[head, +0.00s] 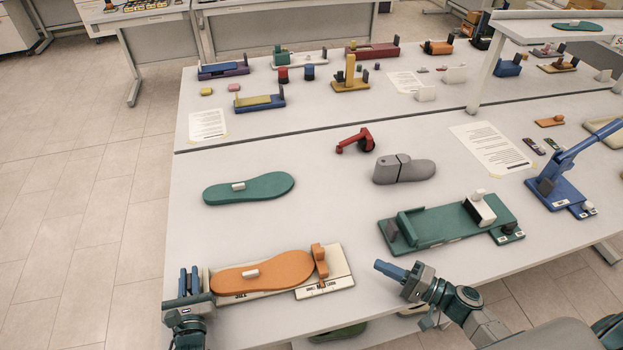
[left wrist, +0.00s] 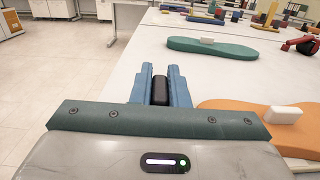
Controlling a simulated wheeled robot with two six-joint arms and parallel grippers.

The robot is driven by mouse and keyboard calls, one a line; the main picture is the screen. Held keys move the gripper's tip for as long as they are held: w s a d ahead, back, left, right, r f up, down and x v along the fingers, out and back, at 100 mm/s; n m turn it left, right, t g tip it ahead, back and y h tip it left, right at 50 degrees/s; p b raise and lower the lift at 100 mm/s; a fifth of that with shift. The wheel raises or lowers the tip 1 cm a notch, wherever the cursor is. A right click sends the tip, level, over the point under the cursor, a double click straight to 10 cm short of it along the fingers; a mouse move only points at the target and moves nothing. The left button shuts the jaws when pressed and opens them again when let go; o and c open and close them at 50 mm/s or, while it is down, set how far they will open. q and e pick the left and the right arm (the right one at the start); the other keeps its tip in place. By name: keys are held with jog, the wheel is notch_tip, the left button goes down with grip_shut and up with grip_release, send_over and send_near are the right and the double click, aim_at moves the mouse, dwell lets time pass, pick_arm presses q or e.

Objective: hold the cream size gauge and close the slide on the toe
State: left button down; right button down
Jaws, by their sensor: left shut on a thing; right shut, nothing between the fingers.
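The cream size gauge (head: 340,272) lies near the front left edge of the table, with an orange sole (head: 262,272) on it. Its orange slide (head: 319,260) stands at the sole's right end; I cannot tell whether it touches. A small white block sits on the sole, which also shows in the left wrist view (left wrist: 235,105). My left gripper (head: 189,281) is at the gauge's left end, shut on a dark upright block (left wrist: 160,90), apparently part of the gauge. My right gripper (head: 385,268) is shut and empty, right of the gauge and slide.
A green sole (head: 248,188) lies behind the gauge. A green gauge (head: 440,224) with a white slide (head: 481,209) lies to the right. A grey shoe form (head: 404,170) and a red tool (head: 355,140) lie farther back.

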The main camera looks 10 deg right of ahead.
jog(key=shift+s+d, duration=0.25)
jog(key=shift+d, duration=0.05)
pick_arm(q)
jog(key=c, duration=1.3)
grip_release()
